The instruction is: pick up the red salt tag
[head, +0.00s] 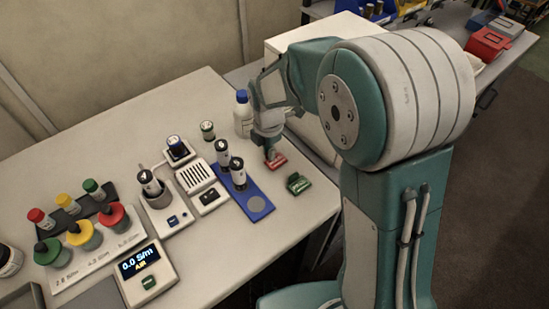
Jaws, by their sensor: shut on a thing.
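The red salt tag (276,162) is a small red block with pale lettering near the right part of the table. My gripper (271,152) points down at it from above, with its fingertips at the tag. It is shut on the tag; the fingertips partly hide the tag's middle. I cannot tell whether the tag touches the table or is slightly raised. A green tag (299,183) of similar shape lies just to the right and nearer the camera.
A blue plate (255,203) with black-capped vials stands left of the tags. A blue-capped bottle (243,115) stands behind. A meter (146,272), rack and coloured-cap bottles fill the left. The table front right of the blue plate is clear.

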